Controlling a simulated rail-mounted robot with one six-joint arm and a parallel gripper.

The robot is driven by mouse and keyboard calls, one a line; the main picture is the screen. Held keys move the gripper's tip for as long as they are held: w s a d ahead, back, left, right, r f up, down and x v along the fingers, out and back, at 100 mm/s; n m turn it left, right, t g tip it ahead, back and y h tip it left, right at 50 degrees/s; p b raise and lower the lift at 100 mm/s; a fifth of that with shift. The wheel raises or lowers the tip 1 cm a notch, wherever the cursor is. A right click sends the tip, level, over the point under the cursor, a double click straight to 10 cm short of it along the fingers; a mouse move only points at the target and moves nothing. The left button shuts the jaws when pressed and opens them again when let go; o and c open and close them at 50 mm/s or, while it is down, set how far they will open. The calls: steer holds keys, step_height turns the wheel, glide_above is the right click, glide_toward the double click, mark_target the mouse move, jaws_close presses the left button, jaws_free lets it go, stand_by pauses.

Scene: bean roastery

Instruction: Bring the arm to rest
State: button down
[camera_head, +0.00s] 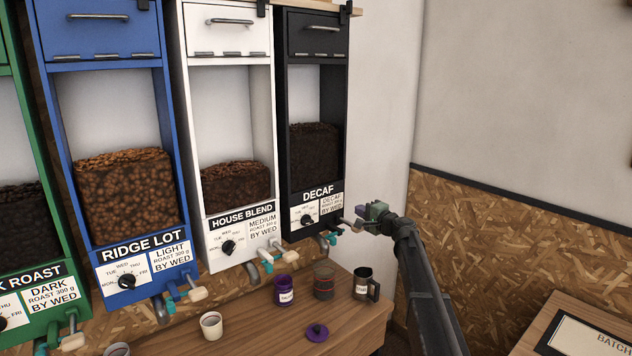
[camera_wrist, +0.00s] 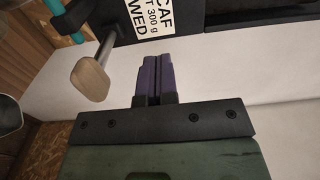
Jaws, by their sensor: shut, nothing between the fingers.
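My gripper (camera_head: 374,211) is beside the lower right corner of the black DECAF bin (camera_head: 318,190), close to a lever with a tan handle. In the wrist view my gripper (camera_wrist: 152,68) has its two purple fingers together with nothing between them. The same lever handle (camera_wrist: 90,80) is to the left of the fingers and apart from them in that view. My arm reaches up from the bottom right of the head view.
Blue RIDGE LOT (camera_head: 112,140) and white HOUSE BLEND (camera_head: 230,140) bins hang left of the black one. On the wooden counter (camera_head: 250,325) below are a purple container (camera_head: 286,291), a purple lid (camera_head: 317,332), a dark mug (camera_head: 364,285) and a white cup (camera_head: 211,326). A board (camera_head: 580,335) is lower right.

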steer(key=shift+f, duration=0.1)
stand_by(0.4)
steer(key=s+a+f+n+g+h, duration=0.2)
steer(key=s+f+n+g, duration=0.3)
steer(key=s, duration=0.7)
steer(key=s+a+f+n+g+h, duration=0.1)
steer(key=s+f+n+g, duration=0.2)
steer(key=s+f+g, duration=0.7)
steer(key=s+d+f+h, duration=0.1)
steer(key=s+h, duration=0.1)
steer(key=s, duration=0.8)
steer(key=s+d+f+n+h+b, duration=0.1)
steer(key=s+d+f+h, duration=0.1)
steer(key=s, duration=0.8)
steer(key=s+d+f+n+h+b, duration=0.1)
steer(key=s+h, duration=0.3)
steer(key=s, duration=0.6)
steer(key=shift+d+f+t, duration=0.15)
steer(key=shift+d+t, duration=0.25)
steer(key=shift+d, duration=0.1)
steer(key=shift+w, duration=0.1)
